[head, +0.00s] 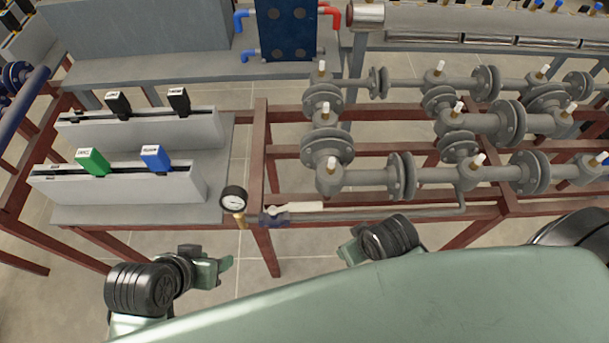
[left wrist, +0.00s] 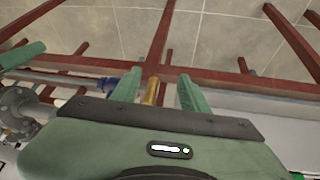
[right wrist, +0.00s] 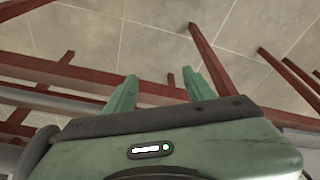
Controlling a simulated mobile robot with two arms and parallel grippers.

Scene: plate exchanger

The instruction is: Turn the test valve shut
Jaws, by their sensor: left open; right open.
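The test valve (head: 273,218) has a small blue body on the thin grey pipe at the front of the red frame. Its pale lever (head: 297,207) points right, roughly along the pipe. A round gauge (head: 234,199) on a brass fitting (head: 241,221) stands just left of it. My left gripper (head: 223,264) is open, in front of and below the gauge. In the left wrist view, the brass fitting (left wrist: 152,91) shows between and beyond the open fingers (left wrist: 157,88), with some blue (left wrist: 112,83) beside it. My right gripper (head: 350,250) is open and empty, right of the valve; its fingers (right wrist: 160,88) show red beams behind.
Grey flanged pipework (head: 400,175) with white-tipped valves fills the right side. A grey shelf (head: 140,214) at left carries two troughs with black, green and blue tags. Red frame beams (head: 265,245) run below the valve. Open floor shows between my grippers.

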